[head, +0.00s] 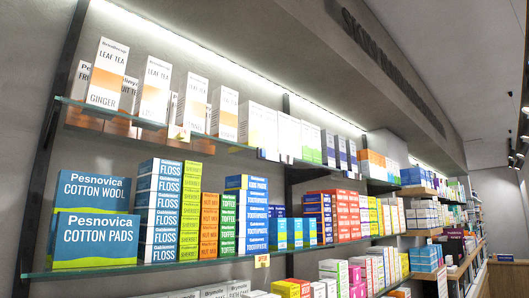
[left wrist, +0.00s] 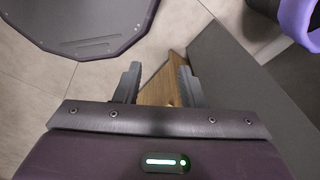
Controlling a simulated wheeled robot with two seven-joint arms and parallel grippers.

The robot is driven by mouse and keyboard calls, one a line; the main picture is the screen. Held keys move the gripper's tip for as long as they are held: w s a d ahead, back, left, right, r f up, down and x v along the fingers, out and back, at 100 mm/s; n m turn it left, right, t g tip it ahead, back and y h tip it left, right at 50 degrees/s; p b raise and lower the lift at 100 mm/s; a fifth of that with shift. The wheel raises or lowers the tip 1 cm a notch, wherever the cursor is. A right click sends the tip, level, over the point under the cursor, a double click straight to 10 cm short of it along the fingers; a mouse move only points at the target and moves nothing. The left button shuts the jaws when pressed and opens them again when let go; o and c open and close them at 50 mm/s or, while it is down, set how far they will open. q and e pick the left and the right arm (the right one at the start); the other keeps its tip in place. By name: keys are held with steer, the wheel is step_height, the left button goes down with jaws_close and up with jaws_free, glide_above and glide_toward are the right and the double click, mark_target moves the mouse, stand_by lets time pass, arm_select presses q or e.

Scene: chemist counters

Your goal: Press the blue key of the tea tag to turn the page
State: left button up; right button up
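White leaf tea boxes (head: 154,90) with orange and yellow bands stand in a row on the upper glass shelf in the head view. A small pale yellow tag (head: 179,133) hangs on that shelf's front edge below them. It is too small to make out any blue key or page on it. My left gripper (left wrist: 158,88) shows only in the left wrist view. Its two fingers are apart with nothing between them, above the floor and a wooden surface. It is not near the tag in any view. My right gripper is in neither view.
The lower shelf (head: 180,264) holds cotton boxes (head: 94,237), floss boxes (head: 160,212) and many other packets. An orange tag (head: 262,261) hangs on its edge. In the left wrist view, a wooden strip (left wrist: 160,82) and a grey panel (left wrist: 235,75) lie below the gripper beside pale floor tiles.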

arm_select(q)
steer(key=shift+s, duration=0.25)
